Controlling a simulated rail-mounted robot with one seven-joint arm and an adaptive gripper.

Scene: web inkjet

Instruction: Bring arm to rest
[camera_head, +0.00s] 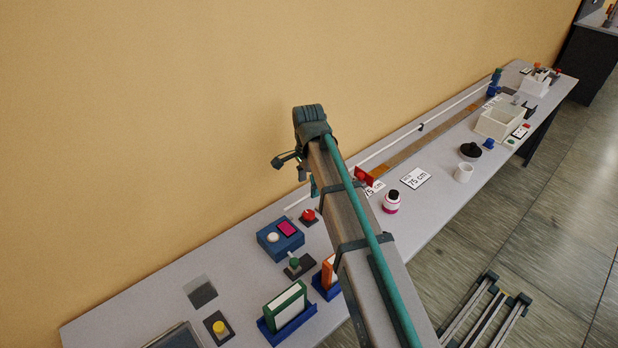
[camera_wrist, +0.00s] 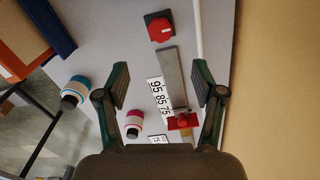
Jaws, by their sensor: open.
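My gripper (camera_wrist: 161,82) is open and empty in the wrist view. Its two dark fingers stand apart above the grey bench (camera_head: 440,205). A grey strip and a number card (camera_wrist: 158,96) show below and between the fingers. A red slider piece (camera_wrist: 182,121) is by the right finger in the picture. In the head view my arm reaches up and across the bench, and its end is near the yellow wall. Only small dark parts of my gripper (camera_head: 290,160) show there, left of the arm.
A white rail runs along the wall side.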

